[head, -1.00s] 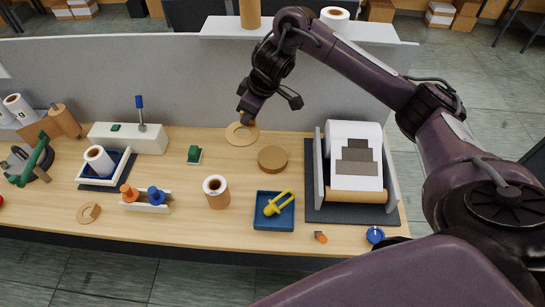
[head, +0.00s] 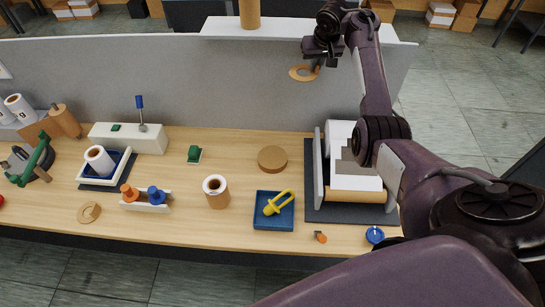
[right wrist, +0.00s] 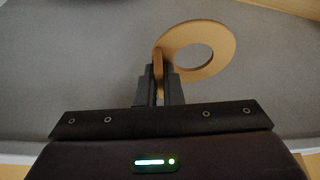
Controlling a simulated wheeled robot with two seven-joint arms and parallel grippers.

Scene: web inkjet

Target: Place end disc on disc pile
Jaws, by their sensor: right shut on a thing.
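The end disc is a flat tan ring with a round hole (head: 293,73). My right gripper (head: 316,66) is shut on a tab at its edge and holds it up in the air, in front of the grey panel. In the right wrist view the fingers (right wrist: 160,85) pinch the tab, and the ring (right wrist: 222,63) sticks out to the upper right. The disc pile (head: 272,157) is a low round brown stack on the table, below and left of the held disc and apart from it. My left gripper is out of view.
A second tan ring (head: 83,217) lies at the front left. A brown roll (head: 217,196), a blue tray with a yellow tool (head: 262,221) and a paper-roll unit (head: 317,175) surround the pile. The grey panel (head: 220,85) rises behind, with a white shelf (head: 225,27) on top.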

